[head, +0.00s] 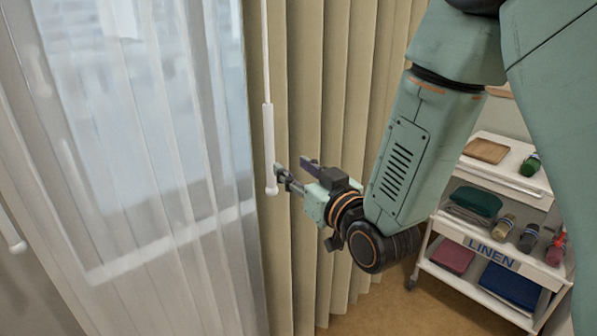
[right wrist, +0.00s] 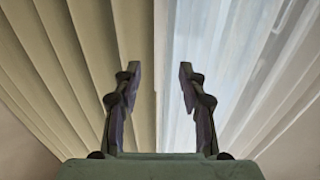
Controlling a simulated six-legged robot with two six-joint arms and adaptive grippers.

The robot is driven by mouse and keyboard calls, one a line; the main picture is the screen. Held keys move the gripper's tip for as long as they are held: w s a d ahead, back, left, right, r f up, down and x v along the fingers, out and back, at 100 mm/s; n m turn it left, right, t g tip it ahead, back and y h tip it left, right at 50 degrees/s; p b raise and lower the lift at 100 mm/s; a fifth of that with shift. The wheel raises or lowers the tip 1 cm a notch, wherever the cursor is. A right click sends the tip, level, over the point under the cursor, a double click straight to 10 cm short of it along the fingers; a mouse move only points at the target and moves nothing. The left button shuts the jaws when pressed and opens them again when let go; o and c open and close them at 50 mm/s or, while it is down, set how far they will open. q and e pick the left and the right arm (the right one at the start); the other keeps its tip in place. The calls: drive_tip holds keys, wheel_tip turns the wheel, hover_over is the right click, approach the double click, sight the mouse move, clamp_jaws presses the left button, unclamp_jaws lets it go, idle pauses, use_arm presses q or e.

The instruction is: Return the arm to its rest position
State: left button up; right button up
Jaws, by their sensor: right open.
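My right arm (head: 405,150) reaches down from the upper right in the head view. Its gripper (head: 290,168) is beside the white curtain wand (head: 269,150), in front of the beige curtain. In the right wrist view the two fingers of this gripper (right wrist: 158,90) stand apart with nothing between them. The wand hangs straight down, close to the fingertips in the head view; I cannot tell whether they touch. My left gripper is not in view.
A beige pleated curtain (head: 305,80) hangs behind the gripper, and a sheer white curtain (head: 150,150) covers the window at left. A second white wand (head: 10,232) shows at the left edge. A linen cart (head: 490,262) with folded cloths stands at right.

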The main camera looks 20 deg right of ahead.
drive_tip(key=shift+s+d, duration=0.1)
drive_tip(key=shift+s, duration=0.3)
drive_tip(key=shift+w, duration=0.1)
drive_tip(key=s+d+f+m+g+h+b, duration=0.1)
drive_tip(key=s+f+g+b, duration=0.35)
drive_tip(key=f, duration=0.95)
drive_tip(key=s+f+m+g+h+b, duration=0.1)
drive_tip(key=s+f+g, duration=0.5)
drive_tip(key=f, duration=0.8)
drive_tip(key=s+f+g+b, duration=0.7)
drive_tip(key=s+f+b, duration=0.1)
drive_tip(key=s+f, duration=1.5)
drive_tip(key=s, duration=0.2)
drive_tip(key=shift+s+d+f+h+b, duration=0.15)
drive_tip(key=shift+s+d+h+b, duration=0.15)
drive_tip(key=shift+d+h+b, duration=0.1)
